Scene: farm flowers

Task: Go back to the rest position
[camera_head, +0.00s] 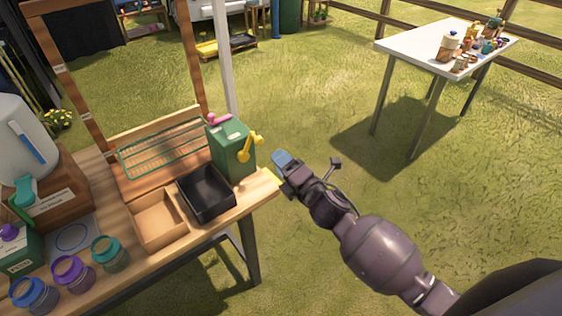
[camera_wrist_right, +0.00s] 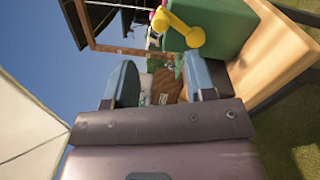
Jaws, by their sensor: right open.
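My right gripper (camera_head: 281,163) is at the right end of the wooden bench (camera_head: 215,228), beside the green box with a yellow handle (camera_head: 231,152). In the right wrist view the two blue-tipped fingers (camera_wrist_right: 162,85) stand apart with nothing between them. The green box (camera_wrist_right: 226,22) and its yellow handle (camera_wrist_right: 186,27) lie just beyond the fingers there, and I see no contact. My left gripper is not in view.
The bench holds a black tray (camera_head: 206,208), a wooden tray (camera_head: 146,235), a green wire rack (camera_head: 165,162) and several lidded jars (camera_head: 72,274). A white table (camera_head: 415,52) with small bottles stands at the back right. Grass between them is open.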

